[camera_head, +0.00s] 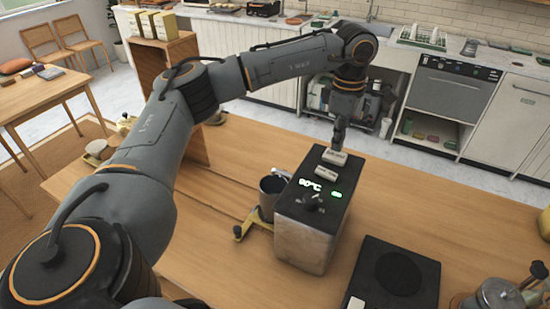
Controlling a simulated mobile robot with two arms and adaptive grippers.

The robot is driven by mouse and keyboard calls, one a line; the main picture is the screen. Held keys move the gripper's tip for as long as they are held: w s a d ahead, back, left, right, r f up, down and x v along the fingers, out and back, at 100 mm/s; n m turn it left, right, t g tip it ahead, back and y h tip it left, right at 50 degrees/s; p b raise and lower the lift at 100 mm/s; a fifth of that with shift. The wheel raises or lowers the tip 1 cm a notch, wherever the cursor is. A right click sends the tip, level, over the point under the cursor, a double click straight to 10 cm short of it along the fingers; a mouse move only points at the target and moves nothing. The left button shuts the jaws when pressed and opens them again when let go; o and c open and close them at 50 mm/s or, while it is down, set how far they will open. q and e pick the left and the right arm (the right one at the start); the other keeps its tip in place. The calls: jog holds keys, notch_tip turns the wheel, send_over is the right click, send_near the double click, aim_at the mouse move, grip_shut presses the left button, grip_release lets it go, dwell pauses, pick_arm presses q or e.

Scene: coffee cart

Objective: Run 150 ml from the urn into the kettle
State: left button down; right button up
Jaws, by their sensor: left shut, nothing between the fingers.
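The urn (308,235) is a box with a black top and metal sides, standing on the wooden counter. My right gripper is not in view.
A yellow-edged stand (240,230) shows beside the vessel. A black square plate (397,275) lies right of the urn. A lidded pot (496,297) stands at the bottom right corner. A wooden shelf (190,100) rises behind my left arm. Counter right of the urn has bare room.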

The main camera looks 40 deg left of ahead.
pick_arm(q)
jog(key=shift+r, duration=0.1)
notch_tip(320, 180, up, 5)
jog(key=p, duration=0.3)
jog(key=shift+p, duration=0.3)
jog(key=shift+f, duration=0.2)
